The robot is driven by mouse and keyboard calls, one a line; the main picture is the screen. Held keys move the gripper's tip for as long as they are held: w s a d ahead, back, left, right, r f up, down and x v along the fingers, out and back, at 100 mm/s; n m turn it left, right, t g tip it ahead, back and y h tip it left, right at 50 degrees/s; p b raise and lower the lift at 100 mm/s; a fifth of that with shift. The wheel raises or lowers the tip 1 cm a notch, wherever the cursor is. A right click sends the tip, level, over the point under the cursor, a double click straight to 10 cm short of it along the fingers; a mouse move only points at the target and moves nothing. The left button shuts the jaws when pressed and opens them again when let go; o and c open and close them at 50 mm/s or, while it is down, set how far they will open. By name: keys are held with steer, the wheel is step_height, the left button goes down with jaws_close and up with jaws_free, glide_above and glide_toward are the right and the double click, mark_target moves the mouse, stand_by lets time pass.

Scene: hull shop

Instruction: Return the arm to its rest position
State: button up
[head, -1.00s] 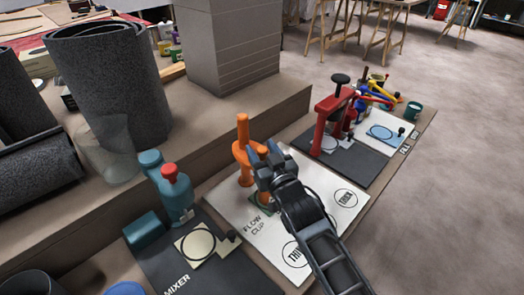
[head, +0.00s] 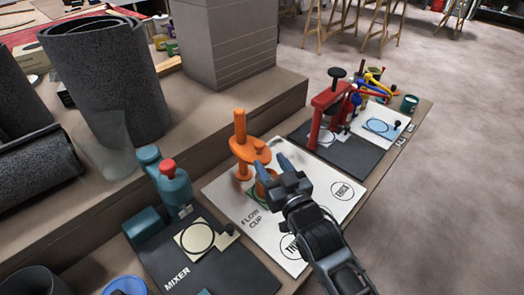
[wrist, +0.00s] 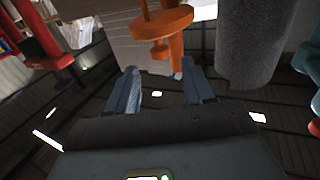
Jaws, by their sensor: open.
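My gripper (head: 272,172) is open over the white flow cup board (head: 265,225), close to the orange flow cup stand (head: 241,150). In the head view its two fingers point up and left toward the stand, and a small orange cup (head: 266,187) shows low behind the fingers. In the wrist view both fingers (wrist: 155,92) are spread apart with nothing held between them. The orange stand (wrist: 160,25) shows beyond the fingertips there. Whether a finger touches the stand cannot be told.
A teal mixer (head: 168,182) with a red knob stands left on a dark mat (head: 215,260). A red press (head: 327,110) stands on another dark mat behind. Grey foam rolls (head: 100,75) and a grey block (head: 225,40) stand on the raised ledge. Open floor lies right.

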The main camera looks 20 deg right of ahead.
steer(key=s+f+g+p, duration=0.1)
steer(key=s+f, duration=0.1)
steer(key=s, duration=2)
steer(key=s+r+g, duration=0.1)
steer(key=s+r, duration=0.5)
steer(key=s, duration=0.3)
steer(key=s+r+g+p, duration=0.1)
steer(key=s+r, duration=0.5)
steer(key=s, duration=0.4)
steer(key=shift+s+d, duration=0.25)
steer(key=shift+d, duration=0.05)
